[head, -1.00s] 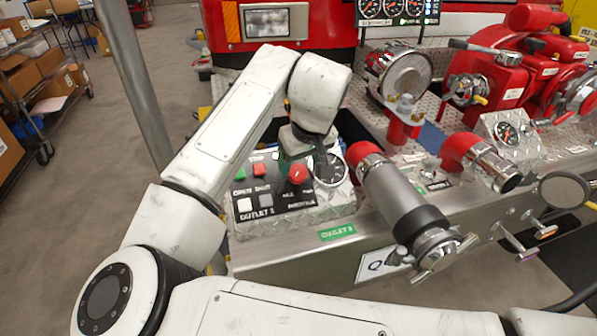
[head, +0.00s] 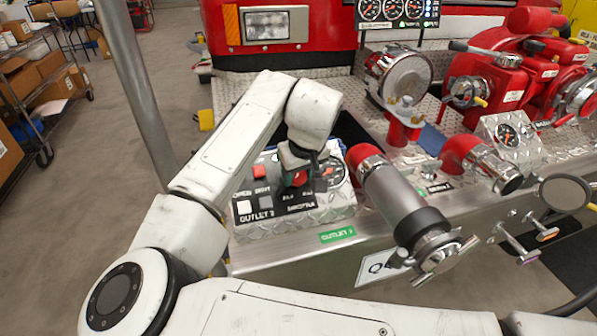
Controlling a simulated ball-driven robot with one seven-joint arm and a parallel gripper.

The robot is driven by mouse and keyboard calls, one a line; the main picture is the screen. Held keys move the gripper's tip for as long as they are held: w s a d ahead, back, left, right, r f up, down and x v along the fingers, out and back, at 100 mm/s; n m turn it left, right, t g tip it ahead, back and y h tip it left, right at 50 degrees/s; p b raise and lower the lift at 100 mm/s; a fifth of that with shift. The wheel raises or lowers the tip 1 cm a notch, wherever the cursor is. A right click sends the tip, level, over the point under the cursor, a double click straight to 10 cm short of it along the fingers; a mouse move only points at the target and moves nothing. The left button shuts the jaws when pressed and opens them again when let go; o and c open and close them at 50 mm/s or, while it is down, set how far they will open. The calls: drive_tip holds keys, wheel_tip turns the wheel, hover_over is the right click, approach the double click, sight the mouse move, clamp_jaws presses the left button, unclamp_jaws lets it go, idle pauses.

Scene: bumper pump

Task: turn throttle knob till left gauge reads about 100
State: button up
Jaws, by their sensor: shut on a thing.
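The red throttle knob (head: 300,179) sits on the sloped OUTLET 3 control panel (head: 315,214), mostly hidden by my gripper. My gripper (head: 299,182) points down from above and is shut on the knob, its dark fingers on either side. Three dials stand in a dark display at the top; the left gauge (head: 370,9) has a white rim and a red needle, but its reading is too small to tell. A round gauge (head: 334,172) on the control panel, right of the knob, is partly covered by my gripper.
A red button (head: 259,170) and a white button (head: 244,207) sit left of the knob. A metal pole (head: 140,90) stands at left, near my arm.

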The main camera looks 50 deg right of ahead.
drive_tip(key=c, duration=0.5)
drive_tip(key=m+p, duration=0.2)
drive_tip(key=shift+s+r+m, duration=0.1)
drive_tip(key=shift+r+m, duration=0.05)
drive_tip(key=shift+m, duration=0.25)
drive_tip(key=m+p, duration=0.2)
drive_tip(key=m, duration=0.2)
drive_tip(key=shift+m+t+y, duration=0.3)
drive_tip(key=shift+t, duration=0.1)
drive_tip(key=m+t, duration=0.1)
drive_tip(key=m, duration=0.4)
drive_tip(key=shift+p, duration=0.35)
drive_tip(key=m, duration=0.5)
drive_tip(key=shift+s+f, duration=0.1)
drive_tip(key=shift+f, duration=0.15)
drive_tip(key=shift+m, duration=0.3)
